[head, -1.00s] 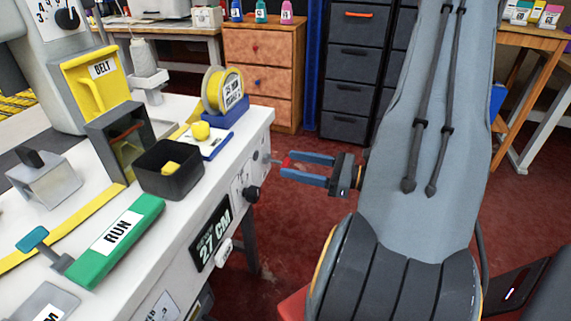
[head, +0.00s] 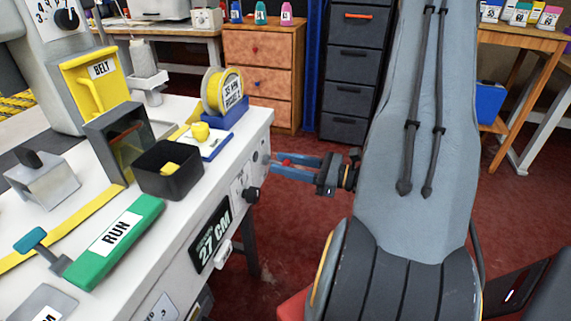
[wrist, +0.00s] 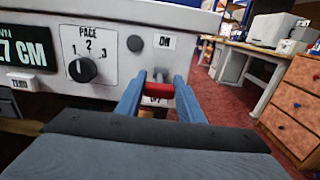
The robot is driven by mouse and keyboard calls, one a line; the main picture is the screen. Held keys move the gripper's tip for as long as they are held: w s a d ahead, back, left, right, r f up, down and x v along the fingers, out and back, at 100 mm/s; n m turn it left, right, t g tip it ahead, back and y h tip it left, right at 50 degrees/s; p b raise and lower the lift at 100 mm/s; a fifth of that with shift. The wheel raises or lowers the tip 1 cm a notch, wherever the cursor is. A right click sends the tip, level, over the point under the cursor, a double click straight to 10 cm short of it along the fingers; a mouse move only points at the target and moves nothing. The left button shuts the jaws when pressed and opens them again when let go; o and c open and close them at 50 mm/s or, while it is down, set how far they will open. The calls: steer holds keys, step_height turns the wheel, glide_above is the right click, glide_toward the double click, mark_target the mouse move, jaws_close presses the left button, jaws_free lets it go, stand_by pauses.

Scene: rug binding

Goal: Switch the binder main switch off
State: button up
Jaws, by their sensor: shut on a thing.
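The main switch (wrist: 159,88) is a small lever with a red grip on the white front panel of the binder table. An ON label (wrist: 165,41) is above it, and a lower label is mostly hidden behind the red grip and fingers. My gripper (wrist: 158,80) has its two blue fingers shut on the red grip, one on each side. In the head view my gripper (head: 273,166) reaches the panel near the table's right corner. I cannot tell clearly which way the lever is tilted.
A PACE knob (wrist: 82,69) and a dark round button (wrist: 135,43) sit left of the switch. A wooden drawer unit (head: 260,75) stands behind. The red floor right of the table is open.

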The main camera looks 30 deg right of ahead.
steer(key=shift+w+f+t+y+b, duration=0.1)
steer(key=shift+f+t+y+b, duration=0.6)
steer(key=shift+f+t+b, duration=0.35)
steer(key=shift+w+a+f+t+y+b, duration=0.1)
steer(key=shift+a+t+y+b, duration=0.05)
steer(key=shift+t+y+b, duration=0.7)
steer(key=o, duration=1.1)
steer(key=shift+c, duration=0.2)
steer(key=v, duration=0.7)
steer(key=shift+s+d, duration=0.25)
steer(key=shift+s, duration=0.05)
